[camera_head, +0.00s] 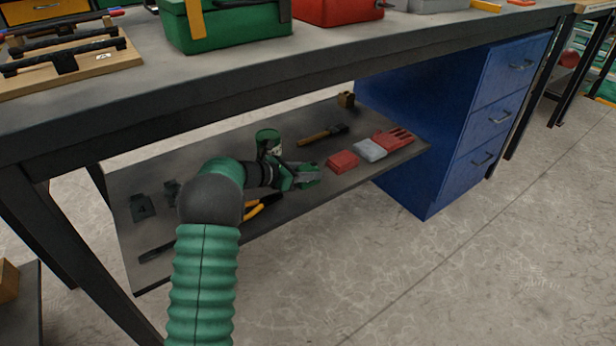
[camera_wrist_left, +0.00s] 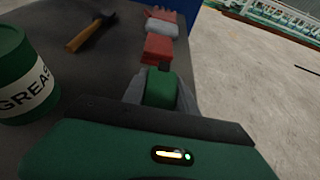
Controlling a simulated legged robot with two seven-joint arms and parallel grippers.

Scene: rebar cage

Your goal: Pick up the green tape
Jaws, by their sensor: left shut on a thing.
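The green tape (camera_wrist_left: 161,90) is a small green block-like thing with a dark top, seen between the fingers in the left wrist view. My left gripper (camera_wrist_left: 160,95) is shut on it, with one grey finger on each side. In the head view my left gripper (camera_head: 306,176) is over the front edge of the grey lower shelf (camera_head: 225,150), under the bench. The tape is mostly hidden by the gripper there. I cannot tell whether it still touches the shelf. My right gripper is not in view.
A green grease can (camera_wrist_left: 22,78) stands close to my left gripper. The benchtop (camera_head: 300,58) is above; blue drawers (camera_head: 455,120) stand right.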

